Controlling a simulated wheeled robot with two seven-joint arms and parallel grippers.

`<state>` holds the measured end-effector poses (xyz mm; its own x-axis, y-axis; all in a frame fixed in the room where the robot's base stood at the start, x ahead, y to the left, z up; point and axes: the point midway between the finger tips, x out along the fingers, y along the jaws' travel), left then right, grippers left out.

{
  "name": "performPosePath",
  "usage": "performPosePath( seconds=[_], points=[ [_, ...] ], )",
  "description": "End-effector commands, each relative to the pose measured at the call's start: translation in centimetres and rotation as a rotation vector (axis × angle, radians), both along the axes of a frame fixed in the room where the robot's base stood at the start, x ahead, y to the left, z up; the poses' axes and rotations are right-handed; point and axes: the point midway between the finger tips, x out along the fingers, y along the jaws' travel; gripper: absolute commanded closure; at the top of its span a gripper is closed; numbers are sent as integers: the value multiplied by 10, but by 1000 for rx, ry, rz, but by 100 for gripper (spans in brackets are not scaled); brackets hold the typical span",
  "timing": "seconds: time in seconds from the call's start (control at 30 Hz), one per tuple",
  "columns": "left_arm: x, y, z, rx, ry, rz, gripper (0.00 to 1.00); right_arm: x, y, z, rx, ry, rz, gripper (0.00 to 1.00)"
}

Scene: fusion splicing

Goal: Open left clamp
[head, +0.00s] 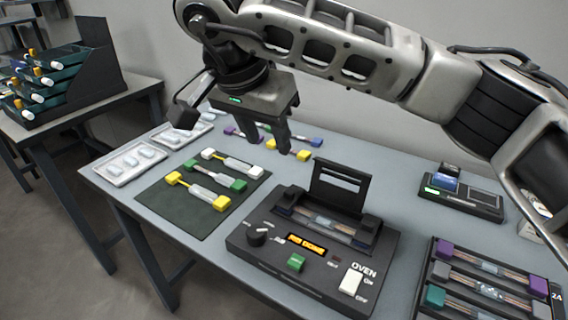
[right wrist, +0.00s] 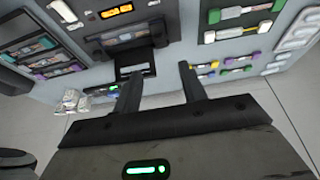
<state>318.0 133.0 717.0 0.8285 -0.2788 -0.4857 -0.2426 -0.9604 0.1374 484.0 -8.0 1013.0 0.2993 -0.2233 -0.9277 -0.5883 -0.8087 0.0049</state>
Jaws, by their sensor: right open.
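A black device marked OVEN (head: 310,245) stands at the table's front middle, its lid (head: 340,188) raised. A slim splice piece (head: 325,222) lies in its slot between a dark left block (head: 289,196) and a dark right block (head: 369,227); I cannot tell whether either block is an open or shut clamp. My right gripper (head: 268,143) hangs above the table, behind and left of the oven. Its fingers are apart with nothing between them. The right wrist view shows the open fingers (right wrist: 160,75) near the lid (right wrist: 135,68). My left gripper is not in view.
A dark mat (head: 185,220) left of the oven bears several yellow, green and white-ended pieces. White trays (head: 112,174) lie at far left. A rack (head: 480,240) of pieces is at right, with a small black device (head: 458,200) behind. My right arm spans the top.

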Motion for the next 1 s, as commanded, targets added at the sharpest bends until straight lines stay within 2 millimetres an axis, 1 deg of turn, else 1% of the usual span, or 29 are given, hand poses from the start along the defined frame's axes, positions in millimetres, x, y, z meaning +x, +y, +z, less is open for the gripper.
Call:
performPosePath(
  seconds=[0.07,0.17,0.33,0.6,0.7,0.8,1.0],
  points=[
    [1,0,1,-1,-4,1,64,2,-2,-3,-7,-4,0,58],
    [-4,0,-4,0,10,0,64,5,-5,-15,-7,-1,-1,58],
    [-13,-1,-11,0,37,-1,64,15,-13,-47,-6,2,-2,58],
    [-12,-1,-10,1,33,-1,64,32,-26,-101,-4,3,-2,58],
    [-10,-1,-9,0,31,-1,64,38,-29,-118,-3,1,-1,58],
    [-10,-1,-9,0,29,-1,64,42,-32,-131,-3,-1,-1,58],
    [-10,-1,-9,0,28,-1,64,47,-36,-144,-2,-2,0,58]
  ],
)
